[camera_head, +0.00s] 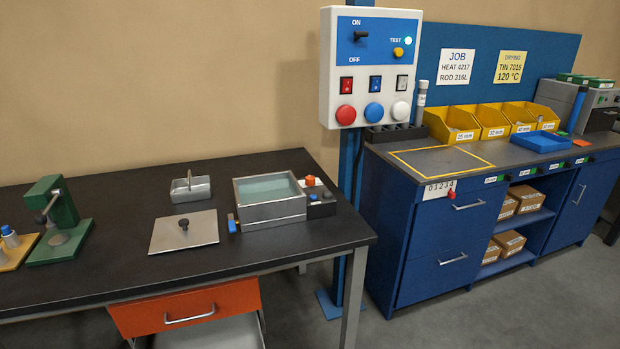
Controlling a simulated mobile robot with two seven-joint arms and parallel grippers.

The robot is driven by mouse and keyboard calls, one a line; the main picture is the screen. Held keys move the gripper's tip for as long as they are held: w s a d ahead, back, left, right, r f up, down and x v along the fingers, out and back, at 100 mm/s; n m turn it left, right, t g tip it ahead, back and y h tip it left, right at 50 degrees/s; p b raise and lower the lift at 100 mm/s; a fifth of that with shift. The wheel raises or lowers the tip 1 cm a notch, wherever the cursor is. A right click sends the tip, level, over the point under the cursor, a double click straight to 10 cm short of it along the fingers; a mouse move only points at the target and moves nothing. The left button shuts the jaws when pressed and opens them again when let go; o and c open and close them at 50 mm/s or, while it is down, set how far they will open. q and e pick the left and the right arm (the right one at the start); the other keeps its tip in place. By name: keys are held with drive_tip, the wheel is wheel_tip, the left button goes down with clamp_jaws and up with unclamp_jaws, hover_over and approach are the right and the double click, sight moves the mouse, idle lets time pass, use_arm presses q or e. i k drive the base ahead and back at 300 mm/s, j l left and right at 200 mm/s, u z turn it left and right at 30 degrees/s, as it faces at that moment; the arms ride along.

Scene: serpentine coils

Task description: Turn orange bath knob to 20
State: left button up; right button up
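The water bath (270,203) is a square steel tank of pale water on the dark table, right of the table's middle. A dark control box (322,207) is fixed to its right side. The orange knob (310,181) sits on top of that box, at its back end. Its scale marks are too small to read, so I cannot tell its setting. A blue knob or button (312,197) is on the same box. Neither of my grippers shows in the head view.
A steel lid (184,231) lies flat left of the bath, with a small metal basket (190,187) behind it. A green press (60,222) stands at far left. A blue post (350,200) carrying a switch panel (370,70) rises just behind the table's right edge.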

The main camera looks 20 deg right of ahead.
sight(310, 180)
drive_tip(key=i+l+z, duration=1)
drive_tip(key=k+j, duration=0.05)
drive_tip(key=j, duration=0.05)
